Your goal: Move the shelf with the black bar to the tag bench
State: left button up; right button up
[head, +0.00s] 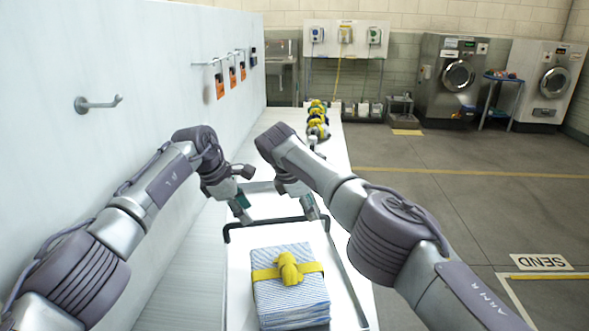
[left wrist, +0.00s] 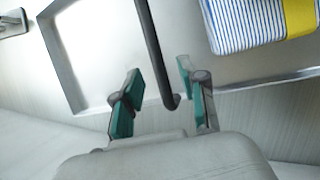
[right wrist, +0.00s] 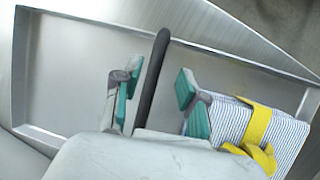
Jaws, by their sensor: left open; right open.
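The shelf (head: 239,285) is a pale metal tray with a raised rim, lying on the long white bench below me. Its black bar (head: 262,223) crosses it behind a folded blue-striped bundle (head: 290,290) tied with a yellow band. My left gripper (head: 241,207) is open at the bar's left end; in the left wrist view the bar (left wrist: 153,45) runs between its fingers (left wrist: 162,100). My right gripper (head: 310,207) is open near the bar's right end; in the right wrist view the bar (right wrist: 152,80) lies between its fingers. I cannot tell which bench is the tag bench.
A white wall (head: 130,60) with a hook (head: 98,103) and orange tags (head: 221,86) runs along the left. Several yellow-and-dark items (head: 317,120) stand farther along the bench. Open grey floor (head: 470,220) lies to the right, with washing machines (head: 448,80) at the back.

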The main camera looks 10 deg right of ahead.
pick_arm(q)
jog(key=v, duration=0.6)
pick_arm(e)
jog(key=v, duration=1.2)
pick_arm(q)
jog(key=shift+s+r, duration=0.1)
jog(key=shift+s, duration=0.05)
pick_arm(e)
jog(key=shift+s, duration=0.1)
